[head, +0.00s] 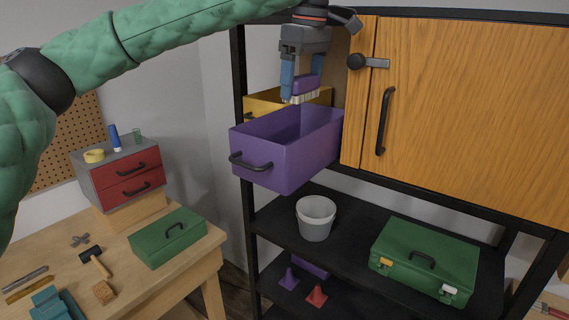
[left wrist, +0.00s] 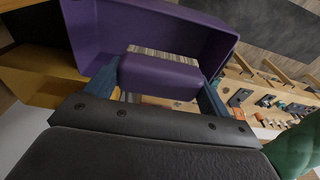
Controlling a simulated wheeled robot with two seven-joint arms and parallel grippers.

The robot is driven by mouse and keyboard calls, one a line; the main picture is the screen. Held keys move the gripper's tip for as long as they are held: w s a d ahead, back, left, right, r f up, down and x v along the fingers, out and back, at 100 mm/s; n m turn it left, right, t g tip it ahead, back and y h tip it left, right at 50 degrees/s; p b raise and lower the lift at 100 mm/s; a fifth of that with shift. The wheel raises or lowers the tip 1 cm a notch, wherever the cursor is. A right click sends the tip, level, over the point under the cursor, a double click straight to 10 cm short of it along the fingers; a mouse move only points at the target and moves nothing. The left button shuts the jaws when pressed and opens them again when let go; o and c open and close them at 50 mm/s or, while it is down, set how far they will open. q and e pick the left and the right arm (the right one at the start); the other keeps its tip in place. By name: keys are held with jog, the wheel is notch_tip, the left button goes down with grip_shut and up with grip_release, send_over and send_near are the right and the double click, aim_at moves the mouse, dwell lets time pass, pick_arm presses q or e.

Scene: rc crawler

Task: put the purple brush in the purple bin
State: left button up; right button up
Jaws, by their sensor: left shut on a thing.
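The purple brush (head: 303,86) has a purple back and pale bristles that point down. My left gripper (head: 301,90) is shut on it and holds it above the purple bin (head: 290,165), near the bin's back part in the head view. The bin sticks out from the shelf and has a dark handle on its front. In the left wrist view the brush (left wrist: 160,76) sits between the blue fingers, with the purple bin (left wrist: 205,38) beyond it. The bin's floor is mostly hidden in the head view. My right gripper is in neither view.
A yellow bin (head: 262,104) stands behind the purple one. A wooden cabinet door (head: 450,110) is close on the right. Below are a white bucket (head: 316,218) and a green case (head: 425,258) on the black shelf. A workbench with tools stands at the left.

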pick_arm(q)
jog(key=a+f+p, duration=0.1)
jog(key=f, duration=0.2)
jog(key=a+f+p, duration=0.1)
jog(key=f, duration=0.3)
jog(key=a+f+p, duration=0.1)
jog(key=f, duration=0.2)
jog(key=shift+w+f, duration=0.15)
jog(key=shift+w, duration=0.15)
jog(key=shift+f+p, duration=0.35)
jog(key=shift+f, duration=0.15)
notch_tip(320, 180, down, 3)
jog(key=shift+p, duration=0.95)
jog(key=shift+f, duration=0.4)
jog(key=shift+d, duration=0.1)
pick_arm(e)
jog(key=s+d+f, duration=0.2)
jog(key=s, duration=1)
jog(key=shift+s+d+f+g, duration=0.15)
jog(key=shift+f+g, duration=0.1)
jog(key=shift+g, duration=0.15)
pick_arm(q)
jog(key=shift+f, duration=0.1)
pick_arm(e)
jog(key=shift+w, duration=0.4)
